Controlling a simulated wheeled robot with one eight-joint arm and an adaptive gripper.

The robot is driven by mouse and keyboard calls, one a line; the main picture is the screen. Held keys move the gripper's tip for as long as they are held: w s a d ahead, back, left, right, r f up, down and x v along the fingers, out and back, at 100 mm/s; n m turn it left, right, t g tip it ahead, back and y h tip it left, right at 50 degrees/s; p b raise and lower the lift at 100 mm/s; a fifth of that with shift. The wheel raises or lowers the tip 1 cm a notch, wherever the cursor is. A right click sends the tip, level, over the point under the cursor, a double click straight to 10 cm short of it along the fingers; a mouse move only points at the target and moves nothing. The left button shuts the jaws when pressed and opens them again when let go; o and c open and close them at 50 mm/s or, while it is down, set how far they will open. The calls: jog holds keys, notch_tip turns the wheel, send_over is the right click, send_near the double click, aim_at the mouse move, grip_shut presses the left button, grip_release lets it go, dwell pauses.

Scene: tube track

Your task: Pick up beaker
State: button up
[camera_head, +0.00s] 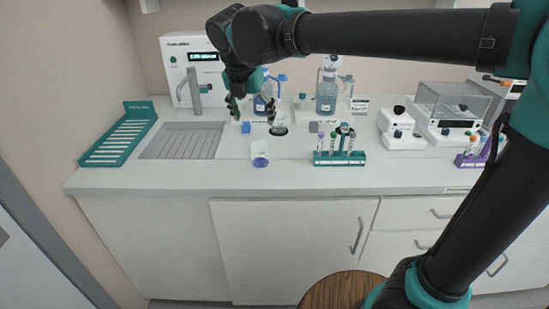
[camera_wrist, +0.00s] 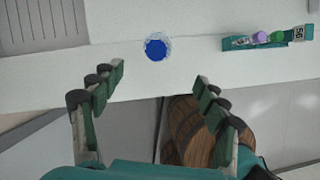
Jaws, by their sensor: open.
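A small clear beaker with blue in it (camera_head: 260,153) stands on the counter near its front edge, right of the sink. In the wrist view the beaker (camera_wrist: 157,47) shows from above as a blue round with a clear rim. My gripper (camera_head: 252,114) is open and empty, pointing down, and appears above and behind the beaker in the head view. In the wrist view my gripper (camera_wrist: 159,78) has its fingers spread wide, with the beaker beyond the fingertips and roughly centred between them. The beaker is apart from both fingers.
A teal tube rack (camera_head: 340,158) with several tubes stands right of the beaker. The sink (camera_head: 182,141) and a green drying rack (camera_head: 118,139) lie left. Bottles, including a blue one (camera_head: 327,95), stand behind.

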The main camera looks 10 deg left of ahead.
aim_at(260, 152)
jog(key=x, duration=1.7)
jog(key=shift+s+a+f, duration=0.2)
jog(key=shift+c, duration=0.6)
jog(key=c, duration=1)
